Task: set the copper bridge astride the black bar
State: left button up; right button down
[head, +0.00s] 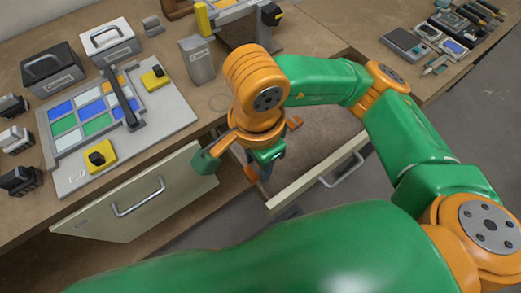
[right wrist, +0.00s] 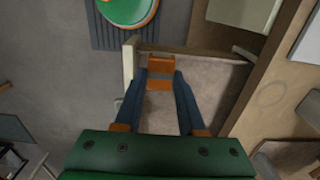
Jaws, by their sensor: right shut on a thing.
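The copper bridge (right wrist: 160,64) is a small orange-brown piece between the fingertips of my right gripper (right wrist: 160,77) in the right wrist view. That gripper is shut on it, with the bridge over or in an open drawer; its exact height is unclear. In the head view my right gripper (head: 266,172) points down at the drawer, and I cannot make out the bridge there. The black bar (head: 118,96) lies across the panel of blue, green and white glass panes (head: 87,121) on the table at left, well apart from the gripper. My left gripper is not in view.
The open drawer (head: 316,180) has a pale front and brown floor. Another pale drawer front (head: 130,197) stands out at left. Yellow-and-black blocks (head: 98,156) sit on the panel's board. A grey box (head: 197,61) and two handled boxes (head: 108,41) stand behind.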

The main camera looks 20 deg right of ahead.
jog(key=shift+r+p, duration=0.7)
jog(key=shift+r, duration=0.8)
